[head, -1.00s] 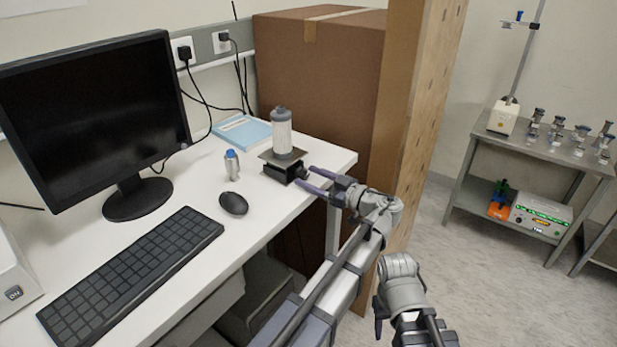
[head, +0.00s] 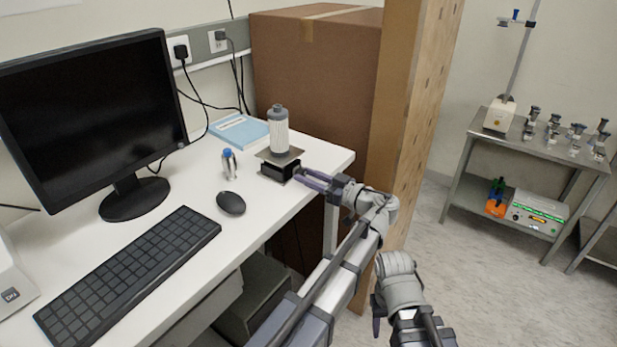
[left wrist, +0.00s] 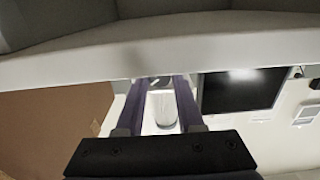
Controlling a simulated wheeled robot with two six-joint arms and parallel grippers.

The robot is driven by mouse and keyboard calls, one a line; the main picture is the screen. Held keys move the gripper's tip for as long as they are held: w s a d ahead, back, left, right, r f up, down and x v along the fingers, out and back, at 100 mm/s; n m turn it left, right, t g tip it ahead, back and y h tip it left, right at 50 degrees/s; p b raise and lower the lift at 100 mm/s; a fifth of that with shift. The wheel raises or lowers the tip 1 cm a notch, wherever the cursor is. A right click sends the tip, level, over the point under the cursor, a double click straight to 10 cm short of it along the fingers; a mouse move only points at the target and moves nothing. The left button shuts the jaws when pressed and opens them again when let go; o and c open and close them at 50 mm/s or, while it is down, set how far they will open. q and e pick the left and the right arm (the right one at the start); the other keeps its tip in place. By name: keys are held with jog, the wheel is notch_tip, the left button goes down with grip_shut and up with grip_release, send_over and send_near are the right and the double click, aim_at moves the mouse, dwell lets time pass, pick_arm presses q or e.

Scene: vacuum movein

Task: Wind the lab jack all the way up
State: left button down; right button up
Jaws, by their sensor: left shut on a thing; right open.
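The lab jack (head: 279,171) stands low on the desk near its right front edge, a dark block under a flat plate. A pale ribbed cylinder with a grey cap (head: 278,134) stands upright on the plate. My left gripper (head: 302,177) is at the jack's right side, shut on the jack's knob, which its fingers mostly hide in the head view. In the left wrist view the knob (left wrist: 161,82) shows between the fingertips. My right gripper (head: 379,312) is open and empty, low in front of the desk, its fingers partly hidden.
A monitor (head: 95,120) stands behind. A large cardboard box (head: 318,85) is beyond the desk's far right end.

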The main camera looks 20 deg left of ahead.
pick_arm(q)
jog(key=shift+m, duration=1.3)
jog(key=c, duration=0.5)
grip_release()
jog(key=shift+d, duration=0.1)
